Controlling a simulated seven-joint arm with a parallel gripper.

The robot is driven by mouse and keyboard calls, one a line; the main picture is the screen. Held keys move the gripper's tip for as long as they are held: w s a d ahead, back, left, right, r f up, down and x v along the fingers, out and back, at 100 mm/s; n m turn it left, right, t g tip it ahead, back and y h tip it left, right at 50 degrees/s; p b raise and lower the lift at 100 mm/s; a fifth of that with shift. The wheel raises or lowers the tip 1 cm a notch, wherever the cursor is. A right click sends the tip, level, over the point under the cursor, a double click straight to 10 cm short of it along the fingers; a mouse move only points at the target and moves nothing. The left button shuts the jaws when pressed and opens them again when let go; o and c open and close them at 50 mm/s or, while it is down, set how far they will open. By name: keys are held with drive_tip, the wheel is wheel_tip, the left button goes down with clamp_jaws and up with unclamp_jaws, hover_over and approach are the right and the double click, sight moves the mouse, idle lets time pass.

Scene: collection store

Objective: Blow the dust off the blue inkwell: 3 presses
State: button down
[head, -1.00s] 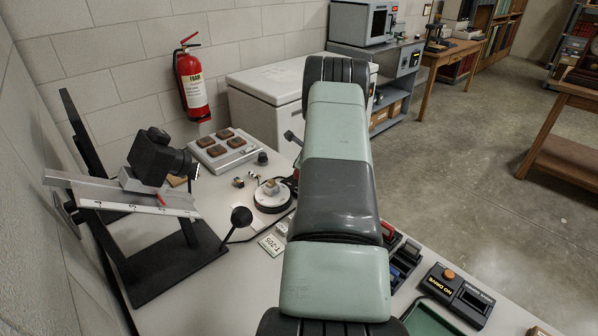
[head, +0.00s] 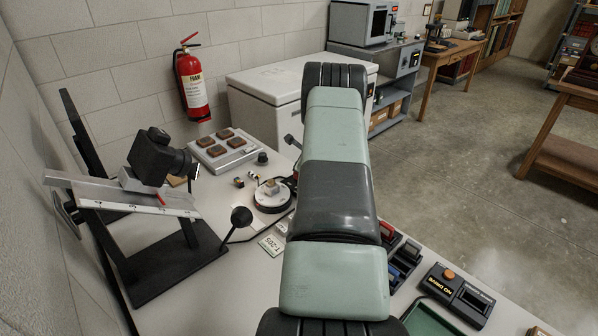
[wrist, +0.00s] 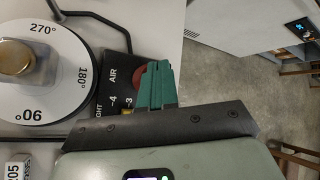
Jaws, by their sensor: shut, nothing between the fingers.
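A small object with a brass-coloured top (wrist: 15,58) stands at the centre of a round turntable (wrist: 62,98) marked in degrees, at the left of the wrist view. Its blue colour and any dust cannot be made out. The turntable also shows in the head view (head: 266,206). Beside it is a dark control box (wrist: 113,88) labelled AIR, with a red button (wrist: 139,76) partly hidden by my fingers. My gripper (wrist: 157,72) has green fingers, shut and empty, over the red button's edge. I cannot tell whether they touch it. In the head view my arm hides the gripper.
A black stand with a camera (head: 155,158) and a black ball-ended rod (head: 241,217) are left of the turntable. A grey tray with brown pads (head: 225,150) lies behind.

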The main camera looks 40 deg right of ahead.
drive_tip(key=shift+f, duration=0.65)
idle(0.5)
drive_tip(key=shift+r, duration=1.25)
drive_tip(key=shift+r, duration=0.15)
drive_tip(key=shift+r, duration=2.4)
wheel_tip(320, 180, up, 4)
drive_tip(key=shift+f, duration=0.1)
idle(0.4)
